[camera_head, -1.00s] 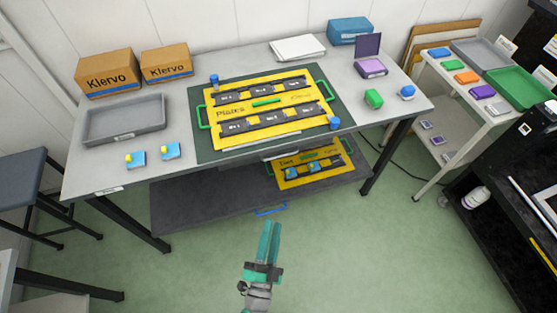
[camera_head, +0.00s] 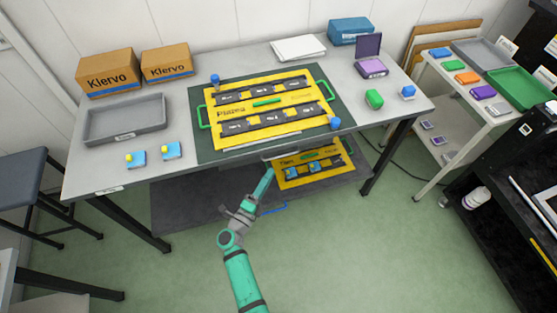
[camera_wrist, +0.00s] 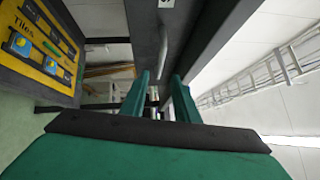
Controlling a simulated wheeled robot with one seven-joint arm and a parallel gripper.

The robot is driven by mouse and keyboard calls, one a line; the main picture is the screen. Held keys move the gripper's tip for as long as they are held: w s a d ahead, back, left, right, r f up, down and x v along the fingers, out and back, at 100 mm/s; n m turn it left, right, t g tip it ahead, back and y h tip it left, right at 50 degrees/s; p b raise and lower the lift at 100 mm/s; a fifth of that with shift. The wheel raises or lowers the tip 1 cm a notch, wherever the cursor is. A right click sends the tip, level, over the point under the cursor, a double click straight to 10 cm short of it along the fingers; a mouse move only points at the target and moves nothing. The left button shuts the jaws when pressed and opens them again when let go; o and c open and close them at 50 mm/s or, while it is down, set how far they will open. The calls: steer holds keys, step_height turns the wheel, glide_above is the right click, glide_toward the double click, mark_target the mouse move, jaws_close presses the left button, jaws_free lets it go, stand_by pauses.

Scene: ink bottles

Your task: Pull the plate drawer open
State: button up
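The plate drawer shows as a dark front (camera_wrist: 145,25) under the table in the wrist view. Its pale bar handle (camera_wrist: 163,45) lies ahead of my fingertips, in line with the gap between them. In the head view the handle (camera_head: 284,156) is a light strip below the table's front edge. My gripper (camera_head: 269,172) is just below and left of it, under the table edge. In the wrist view my gripper (camera_wrist: 161,76) has two teal fingers, apart with nothing gripped. I cannot tell whether the tips reach around the bar. The drawer looks shut.
A yellow tile board (camera_head: 316,171) lies on the dark lower shelf (camera_head: 190,205), right of my gripper. A blue handle (camera_head: 272,210) sticks out at the shelf front. A yellow plate board (camera_head: 230,112) lies on the table above. Table legs stand left and right.

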steer(key=x, duration=0.8)
steer(key=shift+w, duration=0.15)
steer(key=shift+d, duration=0.1)
steer(key=shift+c, duration=0.4)
jaws_close()
